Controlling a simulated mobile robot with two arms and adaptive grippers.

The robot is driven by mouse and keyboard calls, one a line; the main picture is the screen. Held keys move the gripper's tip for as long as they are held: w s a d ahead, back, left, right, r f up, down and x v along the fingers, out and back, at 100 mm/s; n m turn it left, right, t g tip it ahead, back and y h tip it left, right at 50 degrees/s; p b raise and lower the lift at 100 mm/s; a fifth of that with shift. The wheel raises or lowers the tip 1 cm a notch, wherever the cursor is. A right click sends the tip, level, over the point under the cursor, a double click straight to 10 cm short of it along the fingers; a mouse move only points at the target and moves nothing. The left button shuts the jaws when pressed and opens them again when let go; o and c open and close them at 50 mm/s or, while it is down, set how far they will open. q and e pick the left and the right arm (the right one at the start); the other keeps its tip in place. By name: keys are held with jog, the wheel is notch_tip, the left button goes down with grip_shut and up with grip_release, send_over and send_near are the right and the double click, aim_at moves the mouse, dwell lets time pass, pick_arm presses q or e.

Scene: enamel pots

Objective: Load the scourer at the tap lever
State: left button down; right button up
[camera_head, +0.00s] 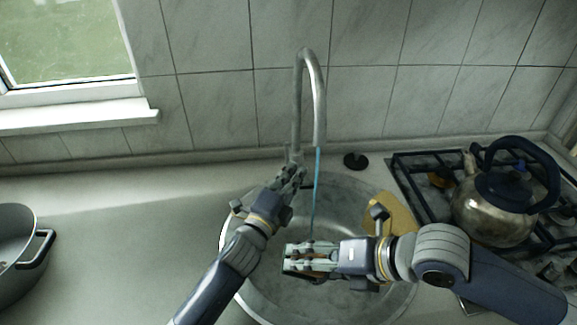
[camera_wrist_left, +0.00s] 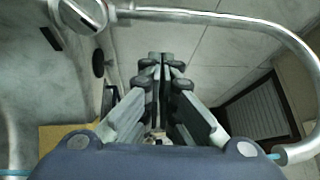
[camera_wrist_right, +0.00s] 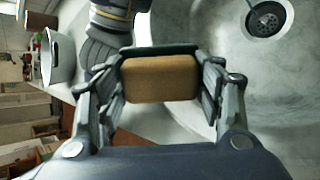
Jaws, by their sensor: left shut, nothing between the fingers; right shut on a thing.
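The scourer (camera_wrist_right: 160,78) is a tan-brown block. My right gripper (camera_head: 302,262) is shut on it over the sink, close to the thin blue water stream (camera_head: 316,195); the head view mostly hides the block. The steel tap (camera_head: 318,100) arches up behind the sink, and the stream falls from its spout. My left gripper (camera_head: 292,174) is shut and empty at the tap's foot, and its closed fingertips show in the left wrist view (camera_wrist_left: 161,62). The tap body (camera_wrist_left: 85,14) is at the upper left there. I cannot clearly make out the lever.
The round steel sink (camera_head: 228,240) lies under both arms; its drain (camera_wrist_right: 266,18) shows in the right wrist view. A tan item (camera_head: 398,214) is at its right edge. A kettle (camera_head: 490,205) stands on the hob at right. A pot (camera_head: 18,250) stands left, with clear counter between.

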aim_at(287, 155)
jog(key=shift+f, duration=0.3)
pick_arm(q)
jog(key=w, duration=0.1)
jog(key=w+a, duration=0.1)
jog(key=w, duration=0.1)
jog(key=shift+w+a+r, duration=0.15)
jog(key=shift+w+a, duration=0.15)
